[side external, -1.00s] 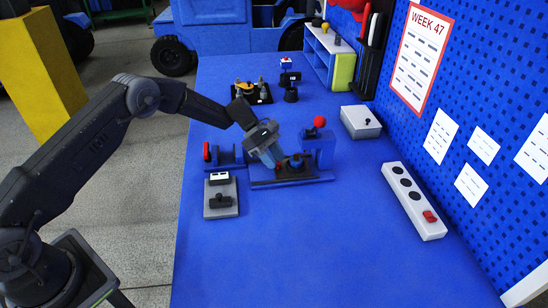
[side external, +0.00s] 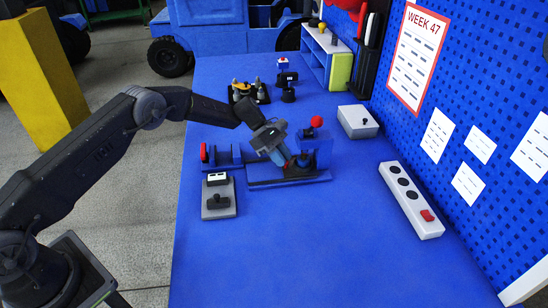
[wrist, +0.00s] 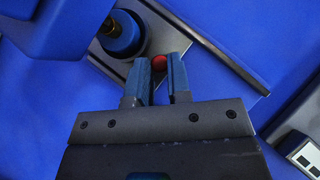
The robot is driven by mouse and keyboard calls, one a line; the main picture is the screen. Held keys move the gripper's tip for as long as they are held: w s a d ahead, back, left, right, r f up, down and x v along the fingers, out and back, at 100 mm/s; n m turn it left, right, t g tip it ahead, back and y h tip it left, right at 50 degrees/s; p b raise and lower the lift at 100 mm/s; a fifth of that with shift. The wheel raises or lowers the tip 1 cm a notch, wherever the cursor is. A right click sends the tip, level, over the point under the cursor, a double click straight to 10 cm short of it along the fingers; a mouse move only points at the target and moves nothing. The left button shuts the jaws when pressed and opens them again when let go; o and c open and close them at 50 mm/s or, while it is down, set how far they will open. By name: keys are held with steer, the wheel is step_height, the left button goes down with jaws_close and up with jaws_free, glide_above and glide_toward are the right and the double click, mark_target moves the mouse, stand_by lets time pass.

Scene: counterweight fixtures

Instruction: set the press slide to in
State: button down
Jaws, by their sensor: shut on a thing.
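My gripper (side external: 284,160) reaches down over the base, just left of the housing. In the wrist view its two blue fingers (wrist: 160,68) are closed around a small red knob (wrist: 159,62). The knob's link to the slide is hidden.
A blue fixture with a red knob (side external: 203,152) stands left, behind a grey switch box (side external: 218,204). A pale box (side external: 357,122) and a white strip with a red switch (side external: 412,202) lie right. The table front is clear.

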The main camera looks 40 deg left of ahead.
steer(key=shift+w+d, duration=0.2)
steer(key=c, duration=1.1)
jaws_free()
steer(key=shift+a+r, duration=0.1)
steer(key=v, duration=1.3)
steer(key=shift+a+r, duration=0.2)
